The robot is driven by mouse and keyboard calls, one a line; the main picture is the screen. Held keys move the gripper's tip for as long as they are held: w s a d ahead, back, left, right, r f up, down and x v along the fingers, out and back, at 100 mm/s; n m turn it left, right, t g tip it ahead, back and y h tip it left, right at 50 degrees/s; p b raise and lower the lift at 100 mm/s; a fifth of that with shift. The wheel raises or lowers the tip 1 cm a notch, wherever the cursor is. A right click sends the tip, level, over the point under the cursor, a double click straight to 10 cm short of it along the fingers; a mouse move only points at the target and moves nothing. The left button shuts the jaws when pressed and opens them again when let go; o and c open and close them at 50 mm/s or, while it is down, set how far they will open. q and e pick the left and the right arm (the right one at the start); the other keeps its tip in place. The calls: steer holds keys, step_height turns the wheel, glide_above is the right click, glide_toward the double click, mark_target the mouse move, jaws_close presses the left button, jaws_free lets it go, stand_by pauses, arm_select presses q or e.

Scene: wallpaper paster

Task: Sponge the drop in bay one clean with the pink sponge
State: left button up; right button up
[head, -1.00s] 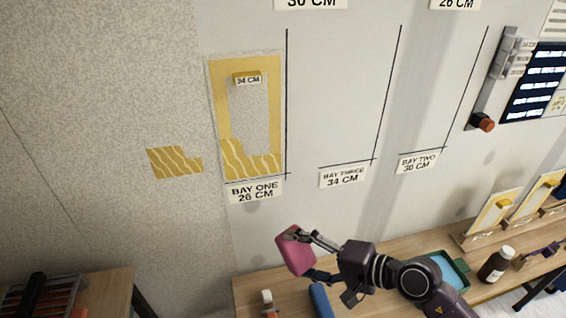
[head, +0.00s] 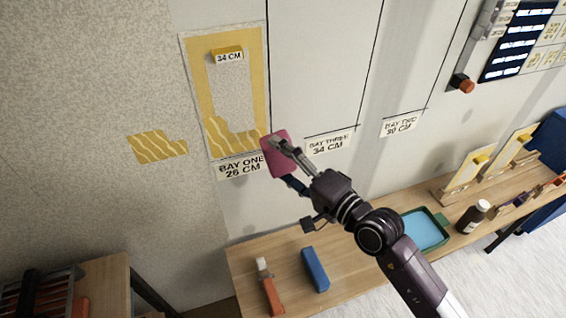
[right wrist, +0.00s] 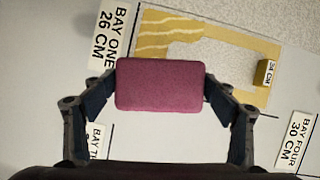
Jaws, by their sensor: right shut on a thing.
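The pink sponge (head: 276,152) is held in my right gripper (head: 290,163), in front of the wall at the lower right corner of the bay one sheet. In the right wrist view the sponge (right wrist: 160,85) sits between both fingers (right wrist: 160,95). The bay one drop (head: 258,90) is a yellow-bordered strip on the wall with wavy yellow marks at its lower end. A yellow "34 CM" tag (head: 227,55) is near its top. I cannot tell whether the sponge touches the wall. My left gripper is not in view.
The "BAY ONE 26 CM" label (head: 241,167) is under the sheet. A yellow wavy patch (head: 157,147) is on the wall to the left.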

steer(key=w, duration=0.1)
steer(key=w+a+b, duration=0.1)
steer(key=w, duration=0.1)
steer(key=w+b, duration=0.1)
steer(key=w, duration=0.1)
steer(key=shift+w+a, duration=0.2)
steer(key=shift+a, duration=0.2)
steer(key=shift+w+a, duration=0.2)
steer(key=shift+w, duration=0.4)
steer(key=shift+w+a, duration=0.2)
steer(key=shift+w, duration=0.4)
stand_by(1.6)
steer(key=shift+r, duration=0.1)
stand_by(0.4)
steer(key=shift+s, duration=0.1)
stand_by(0.5)
steer(key=shift+a, duration=0.15)
steer(key=shift+s+a, duration=0.25)
steer(key=shift+a, duration=0.4)
steer(key=shift+s+a, duration=0.2)
steer(key=shift+a, duration=0.4)
steer(key=shift+s+a, duration=0.2)
steer(key=shift+a, duration=0.5)
steer(key=shift+s+a, duration=0.15)
steer(key=shift+a, duration=0.5)
steer(key=shift+s, duration=0.1)
